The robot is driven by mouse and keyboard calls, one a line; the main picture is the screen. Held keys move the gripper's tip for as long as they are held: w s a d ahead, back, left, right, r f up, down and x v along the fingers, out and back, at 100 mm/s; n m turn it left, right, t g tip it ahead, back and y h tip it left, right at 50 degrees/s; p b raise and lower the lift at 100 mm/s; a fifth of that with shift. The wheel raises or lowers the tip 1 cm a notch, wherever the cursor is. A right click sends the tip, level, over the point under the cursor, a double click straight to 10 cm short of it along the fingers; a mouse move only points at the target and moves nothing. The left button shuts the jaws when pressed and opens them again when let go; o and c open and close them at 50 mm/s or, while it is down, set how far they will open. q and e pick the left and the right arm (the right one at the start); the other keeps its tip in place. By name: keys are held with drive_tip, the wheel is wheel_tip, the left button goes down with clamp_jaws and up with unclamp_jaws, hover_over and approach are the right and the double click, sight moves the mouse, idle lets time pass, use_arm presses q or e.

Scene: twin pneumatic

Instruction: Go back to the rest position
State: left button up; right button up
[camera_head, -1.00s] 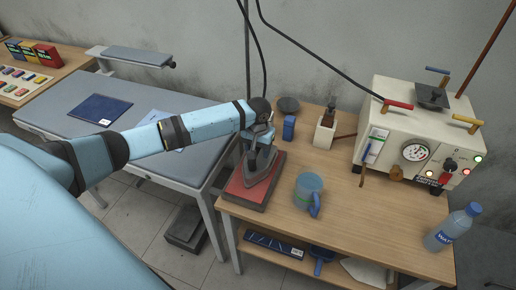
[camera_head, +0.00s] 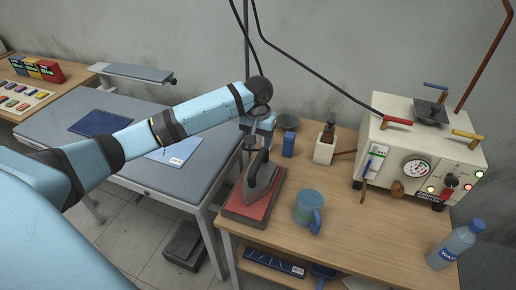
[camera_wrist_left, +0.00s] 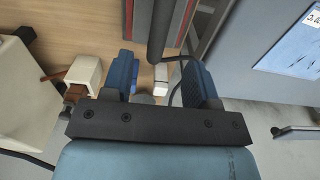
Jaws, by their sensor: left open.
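My left gripper (camera_head: 258,124) is just above and behind the grey iron (camera_head: 262,182), near the far end of its handle. It is open, and its two blue fingers (camera_wrist_left: 161,82) show apart in the left wrist view. The iron sits on a red rest pad (camera_head: 236,206) with a dark base, at the left end of the wooden table. In the head view the gripper partly overlaps the top of the iron, so the exact gap is hard to tell. My right gripper is not in view.
The grey ironing table (camera_head: 70,130) is under my left arm. Dark hoses hang behind the gripper.

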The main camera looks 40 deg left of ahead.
use_arm(q)
drive_tip(key=shift+r, duration=0.2)
idle(0.4)
drive_tip(key=s+d+f+m+t+h, duration=0.1)
drive_tip(key=s+d+f+m, duration=0.1)
drive_tip(key=s+d+f, duration=0.45)
drive_tip(key=s+d+f+m+t+h, duration=0.1)
drive_tip(key=s+d+f+m, duration=0.2)
drive_tip(key=s+d, duration=0.5)
drive_tip(key=s+a+r+t+y, duration=0.1)
drive_tip(key=s+a, duration=0.1)
drive_tip(key=s, duration=0.7)
drive_tip(key=s+a+r+t+y, duration=0.1)
drive_tip(key=s+a+r, duration=0.1)
drive_tip(key=s, duration=0.8)
drive_tip(key=w+d+f+t+h+p, duration=0.3)
drive_tip(key=w+d+f+t, duration=0.3)
drive_tip(key=f, duration=0.4)
drive_tip(key=shift+w+d+f+m+t+p, duration=0.2)
drive_tip(key=shift+f+m+t+p, duration=0.1)
drive_tip(key=shift+m+t, duration=0.15)
